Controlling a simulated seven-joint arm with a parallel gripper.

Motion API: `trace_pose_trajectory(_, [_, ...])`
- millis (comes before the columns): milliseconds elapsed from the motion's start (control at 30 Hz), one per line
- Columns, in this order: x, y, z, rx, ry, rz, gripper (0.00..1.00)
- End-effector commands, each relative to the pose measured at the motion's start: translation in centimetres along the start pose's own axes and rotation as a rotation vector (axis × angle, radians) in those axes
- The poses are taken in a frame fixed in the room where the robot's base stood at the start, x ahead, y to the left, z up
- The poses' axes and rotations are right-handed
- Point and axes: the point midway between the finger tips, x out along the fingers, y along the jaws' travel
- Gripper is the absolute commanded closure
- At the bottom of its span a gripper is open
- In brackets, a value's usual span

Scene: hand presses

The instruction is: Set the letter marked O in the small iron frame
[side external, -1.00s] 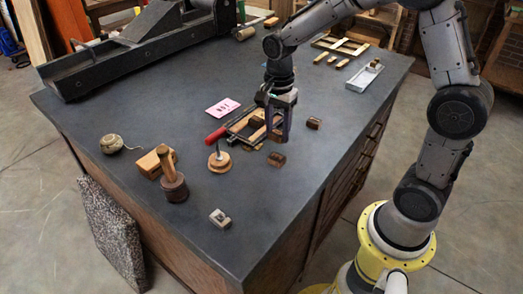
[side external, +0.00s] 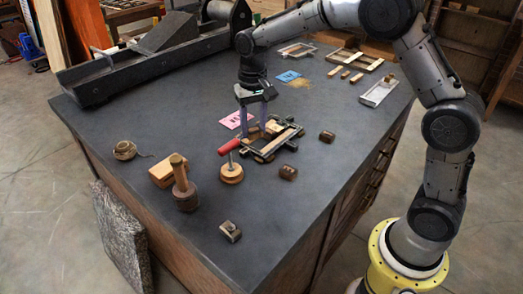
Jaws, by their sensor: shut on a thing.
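The small iron frame (side external: 286,147) lies on the dark bench top, with pale wooden strips and small blocks inside it. A bar clamp with a red handle (side external: 230,146) lies along it. My gripper (side external: 254,134) points down at the frame's far left part, with its fingers around something small and brownish, mostly hidden. I cannot tell whether that piece touches the frame or is the letter O. Two dark brown letter blocks, one (side external: 327,136) right of the frame and one (side external: 288,172) in front of it, stand on the bench; their marks are unreadable.
A round wooden piece with a pin (side external: 231,174), a mallet (side external: 185,188), a wooden block (side external: 163,173), twine (side external: 124,150) and a metal piece (side external: 230,231) occupy the front left.

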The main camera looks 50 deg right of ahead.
Motion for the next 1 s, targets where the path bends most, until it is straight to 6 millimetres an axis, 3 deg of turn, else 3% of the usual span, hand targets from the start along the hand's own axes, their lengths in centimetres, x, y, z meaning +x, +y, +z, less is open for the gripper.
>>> trace_pose_trajectory(167, [-0.2,1.3,1.9,0.312,0.001,-0.001,1.0])
trace_pose_trajectory(500, [-3.7,5.9,6.8,0.949,0.003,-0.004,1.0])
trace_pose_trajectory(700, [-5.9,8.3,9.1,1.111,0.002,-0.003,1.0])
trace_pose_trajectory(867, [-6.4,8.5,8.3,1.121,-0.001,0.001,1.0])
trace_pose_trajectory(1000, [-5.1,7.7,5.7,1.121,-0.003,0.004,1.0])
